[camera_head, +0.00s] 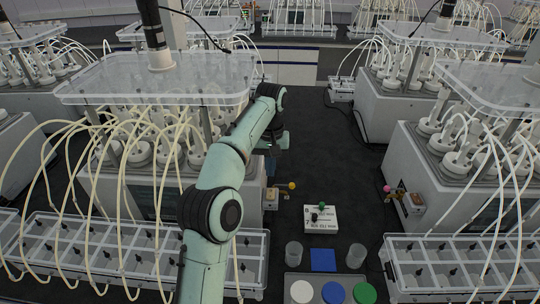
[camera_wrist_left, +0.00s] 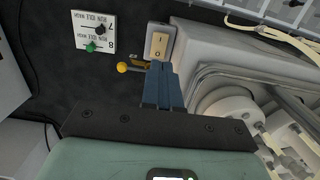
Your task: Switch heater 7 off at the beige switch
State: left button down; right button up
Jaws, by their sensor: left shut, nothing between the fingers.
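The beige switch (camera_wrist_left: 160,45) is a rocker marked I and O, mounted on the side of a grey reactor housing (camera_wrist_left: 215,60). In the wrist view its O end is nearer my fingers. It also shows small in the head view (camera_head: 271,197), at the right side of the left reactor. My left gripper (camera_wrist_left: 160,66) has its blue fingers together and empty, with the tips at or just short of the switch's O end; I cannot tell if they touch. The head view shows this gripper (camera_head: 271,166) partly hidden by my arm. My right gripper is not in view.
A yellow ball-ended lever (camera_wrist_left: 123,67) sticks out beside the switch. A white panel (camera_head: 321,226) with a green and a black knob lies on the dark surface to the right. Clear cups, a blue square and coloured discs are in front. Pale tubes (camera_head: 120,150) crowd the left reactor.

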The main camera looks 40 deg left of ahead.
pick_arm(q)
jog(key=shift+a+r, duration=0.15)
jog(key=shift+r, duration=1.95)
